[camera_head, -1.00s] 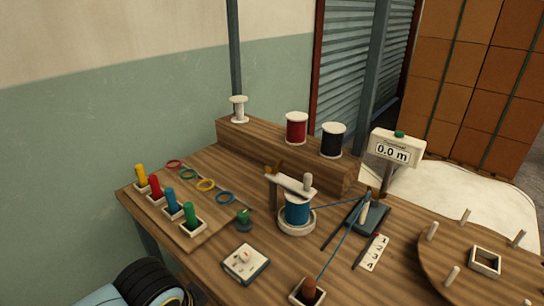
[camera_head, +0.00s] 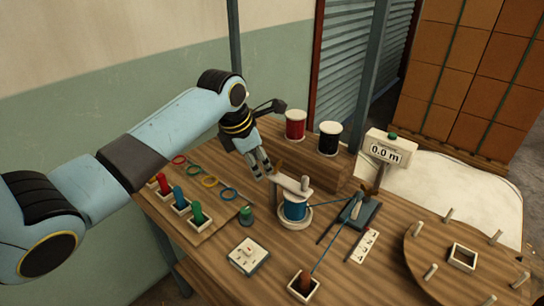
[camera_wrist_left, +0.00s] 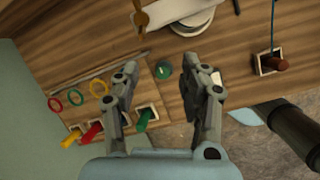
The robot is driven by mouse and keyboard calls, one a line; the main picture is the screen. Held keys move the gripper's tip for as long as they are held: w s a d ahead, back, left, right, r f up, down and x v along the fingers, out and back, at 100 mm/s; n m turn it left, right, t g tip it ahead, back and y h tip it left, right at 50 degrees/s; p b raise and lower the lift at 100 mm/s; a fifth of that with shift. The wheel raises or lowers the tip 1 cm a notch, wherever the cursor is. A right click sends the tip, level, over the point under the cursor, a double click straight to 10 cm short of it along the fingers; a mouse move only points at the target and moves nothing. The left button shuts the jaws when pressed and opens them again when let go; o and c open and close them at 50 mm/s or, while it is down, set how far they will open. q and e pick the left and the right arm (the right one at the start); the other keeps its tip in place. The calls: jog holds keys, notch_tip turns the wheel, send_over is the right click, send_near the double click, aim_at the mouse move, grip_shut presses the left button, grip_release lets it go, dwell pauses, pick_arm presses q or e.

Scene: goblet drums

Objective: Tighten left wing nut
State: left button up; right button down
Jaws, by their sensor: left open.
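A brown wing nut (camera_head: 279,168) stands at the left end of the white bar (camera_head: 288,184) over the blue wire spool (camera_head: 294,208). The wing nut (camera_wrist_left: 141,18) also shows at the top of the left wrist view. My left gripper (camera_head: 264,174) is just left of the wing nut, pointing down, apart from it as far as I can tell. In the left wrist view the two fingers (camera_wrist_left: 160,65) are spread with nothing between them; the green knob (camera_wrist_left: 162,70) lies below on the table. My right gripper is not in view.
Red (camera_head: 295,125) and black (camera_head: 330,138) spools stand on the wooden shelf behind. Coloured pegs (camera_head: 198,213) and rings (camera_head: 210,181) are at the left. A white switch box (camera_head: 248,256) is in front. The meter display (camera_head: 388,150) stands at the right.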

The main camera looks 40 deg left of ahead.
aim_at(274, 169)
pick_arm(q)
notch_tip(274, 169, up, 4)
jog(key=w+a+n, duration=0.1)
jog(key=w+n, duration=0.2)
jog(key=n, duration=0.1)
jog(key=x, duration=1.1)
jog(key=shift+r, duration=0.1)
grip_shut()
